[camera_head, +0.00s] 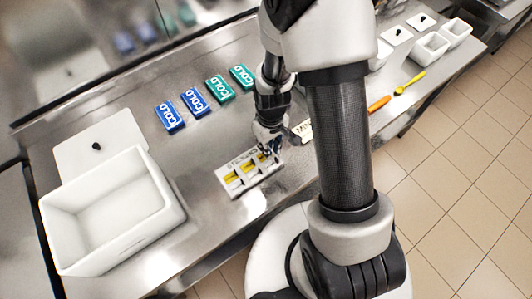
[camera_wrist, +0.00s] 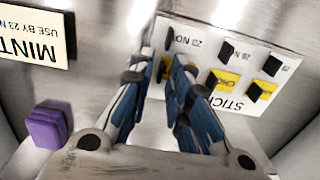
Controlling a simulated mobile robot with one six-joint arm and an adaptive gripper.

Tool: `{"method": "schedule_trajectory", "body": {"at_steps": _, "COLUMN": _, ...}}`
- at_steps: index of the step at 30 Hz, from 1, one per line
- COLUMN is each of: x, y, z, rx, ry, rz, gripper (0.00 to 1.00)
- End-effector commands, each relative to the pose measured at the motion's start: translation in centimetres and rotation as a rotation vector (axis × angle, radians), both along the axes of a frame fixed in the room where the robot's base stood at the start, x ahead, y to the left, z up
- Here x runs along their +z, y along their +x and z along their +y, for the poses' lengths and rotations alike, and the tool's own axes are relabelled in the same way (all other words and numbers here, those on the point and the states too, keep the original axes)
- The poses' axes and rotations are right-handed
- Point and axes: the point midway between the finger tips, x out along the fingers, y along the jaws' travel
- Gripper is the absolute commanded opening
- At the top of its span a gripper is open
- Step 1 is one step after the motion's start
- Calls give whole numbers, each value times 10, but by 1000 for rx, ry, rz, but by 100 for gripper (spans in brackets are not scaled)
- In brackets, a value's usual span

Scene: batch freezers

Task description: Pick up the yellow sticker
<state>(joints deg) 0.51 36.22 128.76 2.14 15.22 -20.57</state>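A white sticker board (camera_head: 236,190) lies on the steel counter in the head view. It also shows in the wrist view (camera_wrist: 222,28), with black tabs on it. Yellow stickers show on the board, one at its left end (camera_head: 231,178); in the wrist view one is in the middle (camera_wrist: 217,77) and one (camera_wrist: 268,86) is to the right. Another yellow sticker (camera_wrist: 163,71) shows between my fingers, mostly hidden by them. My gripper (camera_wrist: 161,62) has a gap between its blue-padded fingertips, over that sticker. In the head view my gripper (camera_head: 268,148) is at the board's right end.
A MINT label (camera_wrist: 32,38) lies beside the board, and a purple block (camera_wrist: 48,127) is at lower left. Blue COLD packs (camera_head: 170,117) and green ones (camera_head: 220,89) lie behind. A white tub (camera_head: 75,235) stands left. An orange-handled tool (camera_head: 379,104) and a yellow spoon (camera_head: 409,83) lie right.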

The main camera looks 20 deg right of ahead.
Motion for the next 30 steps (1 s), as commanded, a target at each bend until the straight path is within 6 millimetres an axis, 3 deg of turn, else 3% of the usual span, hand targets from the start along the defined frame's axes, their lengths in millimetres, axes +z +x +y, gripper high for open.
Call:
{"method": "schedule_trajectory", "body": {"at_steps": 6, "x": 0, "y": 0, "z": 0, "rx": 0, "ry": 0, "rz": 0, "gripper": 0}}
{"method": "schedule_trajectory", "body": {"at_steps": 20, "x": 2, "y": 0, "z": 0, "rx": 0, "ry": 0, "rz": -1, "gripper": 0}}
{"method": "schedule_trajectory", "body": {"at_steps": 26, "x": 21, "y": 1, "z": 0, "rx": 0, "ry": 0, "rz": -3, "gripper": 0}}
{"method": "schedule_trajectory", "body": {"at_steps": 30, "x": 51, "y": 2, "z": 0, "rx": 0, "ry": 0, "rz": -6, "gripper": 0}}
